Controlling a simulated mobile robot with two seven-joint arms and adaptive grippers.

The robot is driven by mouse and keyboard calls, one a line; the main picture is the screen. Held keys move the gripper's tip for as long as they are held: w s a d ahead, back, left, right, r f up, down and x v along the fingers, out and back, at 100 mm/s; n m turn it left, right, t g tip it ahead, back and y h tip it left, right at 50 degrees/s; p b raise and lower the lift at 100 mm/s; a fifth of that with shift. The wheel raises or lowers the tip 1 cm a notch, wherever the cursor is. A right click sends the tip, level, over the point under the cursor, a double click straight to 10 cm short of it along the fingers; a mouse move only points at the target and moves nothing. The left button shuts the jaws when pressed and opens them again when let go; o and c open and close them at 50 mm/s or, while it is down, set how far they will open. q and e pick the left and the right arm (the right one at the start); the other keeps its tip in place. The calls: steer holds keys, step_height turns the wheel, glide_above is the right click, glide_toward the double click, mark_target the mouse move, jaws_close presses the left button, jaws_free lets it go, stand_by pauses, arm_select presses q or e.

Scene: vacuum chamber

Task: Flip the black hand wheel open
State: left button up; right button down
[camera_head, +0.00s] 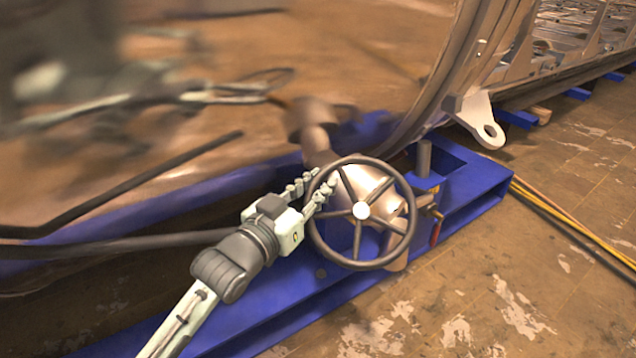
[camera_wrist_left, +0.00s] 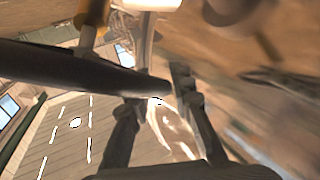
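The black hand wheel (camera_head: 362,210) is a dark spoked ring with a bright hub, mounted on a metal valve body (camera_head: 372,180). My left gripper (camera_head: 326,177) is at the wheel's upper left rim, with its two fingers apart. One finger overlaps the rim in the picture; whether it touches cannot be told. In the left wrist view, a dark bar, apparently the wheel's rim (camera_wrist_left: 80,72), crosses in front of one finger, and a gap shows between the fingers of the left gripper (camera_wrist_left: 160,90). My right gripper is not in view.
A blue steel frame (camera_head: 460,195) runs under the valve. The large shiny chamber wall (camera_head: 380,60) stands behind it, with blurred reflections of an arm. Yellow and orange cables (camera_head: 570,220) lie on the worn floor at right.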

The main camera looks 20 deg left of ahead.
arm_select(q)
jaws_close()
steer(key=shift+a, duration=0.1)
steer(key=shift+s+f+n+t+y, duration=0.1)
steer(key=shift+s+n+t+y, duration=0.2)
steer(key=shift+n+y, duration=0.15)
steer(key=shift+s+a+f+n+t+y+p, duration=0.2)
steer(key=shift+s+n+t+y+p, duration=0.1)
steer(key=shift+n+y, duration=0.5)
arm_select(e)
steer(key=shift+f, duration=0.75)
arm_select(q)
steer(key=shift+o, duration=2.4)
jaws_free()
steer(key=shift+s, duration=0.1)
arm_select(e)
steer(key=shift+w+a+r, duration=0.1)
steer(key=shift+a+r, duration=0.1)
